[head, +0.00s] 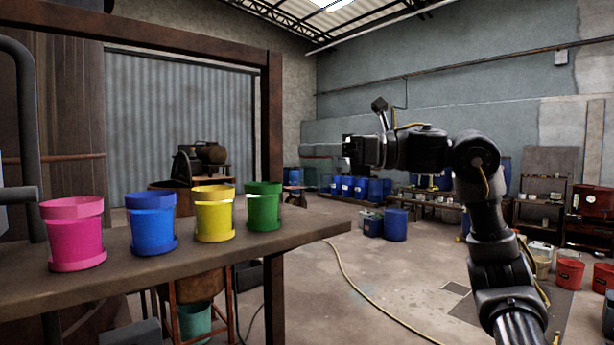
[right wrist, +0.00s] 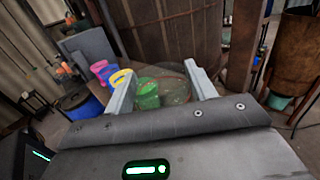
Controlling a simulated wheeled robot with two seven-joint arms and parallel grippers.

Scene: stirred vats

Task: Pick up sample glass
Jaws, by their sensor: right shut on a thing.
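A clear sample glass (right wrist: 178,88) shows faintly between the two pale fingers of my right gripper (right wrist: 160,82) in the right wrist view. The gripper is shut on it, and the green pot shows through or behind it. In the head view my right gripper (head: 340,152) points left, held out in the air to the right of the bench end. The glass (head: 318,165) is only a faint outline there, against the far wall. My left gripper is not in view.
A brown bench (head: 150,268) on the left carries a pink pot (head: 76,235), a blue pot (head: 152,224), a yellow pot (head: 214,215) and a green pot (head: 264,208). A rusty post (head: 272,110) rises behind. A yellow hose (head: 360,285) lies on open floor.

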